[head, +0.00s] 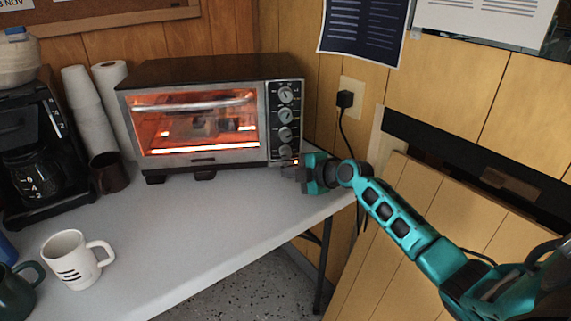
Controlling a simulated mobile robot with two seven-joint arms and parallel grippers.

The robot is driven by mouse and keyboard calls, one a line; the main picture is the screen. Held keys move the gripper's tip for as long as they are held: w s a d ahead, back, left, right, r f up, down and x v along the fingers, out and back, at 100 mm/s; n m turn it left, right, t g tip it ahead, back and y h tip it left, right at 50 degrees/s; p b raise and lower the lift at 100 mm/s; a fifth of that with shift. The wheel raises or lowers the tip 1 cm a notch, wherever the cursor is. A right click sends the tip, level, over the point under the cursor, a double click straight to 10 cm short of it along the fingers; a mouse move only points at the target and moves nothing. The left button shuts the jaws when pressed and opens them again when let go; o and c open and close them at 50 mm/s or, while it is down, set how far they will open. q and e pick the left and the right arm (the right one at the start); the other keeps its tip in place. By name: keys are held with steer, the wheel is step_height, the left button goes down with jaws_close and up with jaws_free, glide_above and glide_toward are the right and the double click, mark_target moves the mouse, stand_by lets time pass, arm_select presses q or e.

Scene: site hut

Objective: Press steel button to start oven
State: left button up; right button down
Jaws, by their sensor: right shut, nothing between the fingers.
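The toaster oven (212,115) stands at the back of the grey table. Its inside glows orange through the glass door, and the heating rods are bright. A column of knobs (285,115) runs down its right-hand panel. My right gripper (290,170) is shut and empty, at the lower right corner of the oven front. A small lit spot (296,161) shows beside the fingertips. The steel button cannot be made out; the gripper may hide it. I cannot tell whether the fingertips touch the panel. My left gripper is not in view.
A coffee maker (38,150), stacked white cups (88,115) and a dark brown mug (108,173) stand left of the oven. A white mug (76,260) is on the front left of the table (190,235). The table's middle is clear. A plug and cord (345,100) hang on the wall.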

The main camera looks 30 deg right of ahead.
steer(key=s+p, duration=0.1)
steer(key=s+a+p, duration=0.1)
steer(key=shift+s+a+r, duration=0.1)
steer(key=shift+s+a, duration=0.05)
steer(key=shift+s, duration=0.25)
steer(key=shift+s+a+p, duration=0.25)
steer(key=shift+s, duration=0.2)
steer(key=shift+s+a+p, duration=0.2)
steer(key=shift+s, duration=0.25)
